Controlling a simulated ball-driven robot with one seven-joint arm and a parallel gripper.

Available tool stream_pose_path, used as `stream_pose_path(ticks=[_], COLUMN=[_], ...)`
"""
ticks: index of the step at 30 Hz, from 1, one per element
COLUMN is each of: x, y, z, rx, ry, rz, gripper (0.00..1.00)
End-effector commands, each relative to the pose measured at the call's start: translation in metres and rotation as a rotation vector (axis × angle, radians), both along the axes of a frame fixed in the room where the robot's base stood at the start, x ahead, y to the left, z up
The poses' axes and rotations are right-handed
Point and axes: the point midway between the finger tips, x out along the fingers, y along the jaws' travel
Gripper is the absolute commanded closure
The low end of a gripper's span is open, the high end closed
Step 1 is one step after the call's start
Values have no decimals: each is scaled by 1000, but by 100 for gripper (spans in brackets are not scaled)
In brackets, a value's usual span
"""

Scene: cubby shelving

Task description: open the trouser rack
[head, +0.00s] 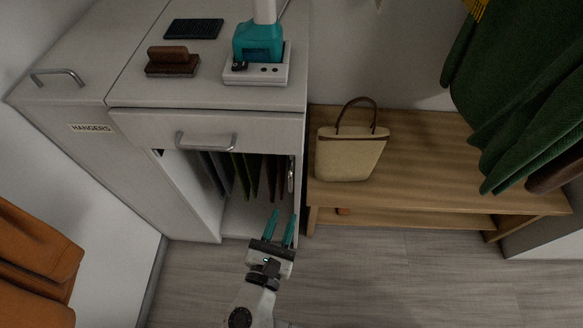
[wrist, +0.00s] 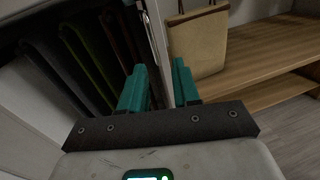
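The trouser rack, with several dark trousers (head: 240,176) hanging in a row, sits inside the open compartment of the white cabinet, under a drawer. The trousers also show in the wrist view (wrist: 88,58), left of my fingers. A narrow upright front with a metal handle (head: 291,176) stands at the right side of the compartment; in the wrist view this handle (wrist: 148,24) is just ahead of my fingertips. My gripper (head: 281,214) has teal fingers. It is open and empty, below and in front of the handle, and the fingers (wrist: 159,68) appear apart from it.
The drawer handle (head: 207,141) juts out above the compartment. A wooden bench (head: 440,150) with a beige handbag (head: 350,155) stands close on the right. Orange clothing (head: 35,265) hangs at left. The floor (head: 400,275) in front is clear.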

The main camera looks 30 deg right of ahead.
Motion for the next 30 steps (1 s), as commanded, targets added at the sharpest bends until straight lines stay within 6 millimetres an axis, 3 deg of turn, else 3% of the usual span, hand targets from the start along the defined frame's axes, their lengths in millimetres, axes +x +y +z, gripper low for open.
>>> stream_pose_path(ticks=[5, 21, 30], x=[4, 61, 75], y=[8, -55, -69], z=[10, 8, 9], rx=[-54, -51, -50], ry=[8, 7, 7], rz=[34, 29, 31], gripper=[69, 69, 69])
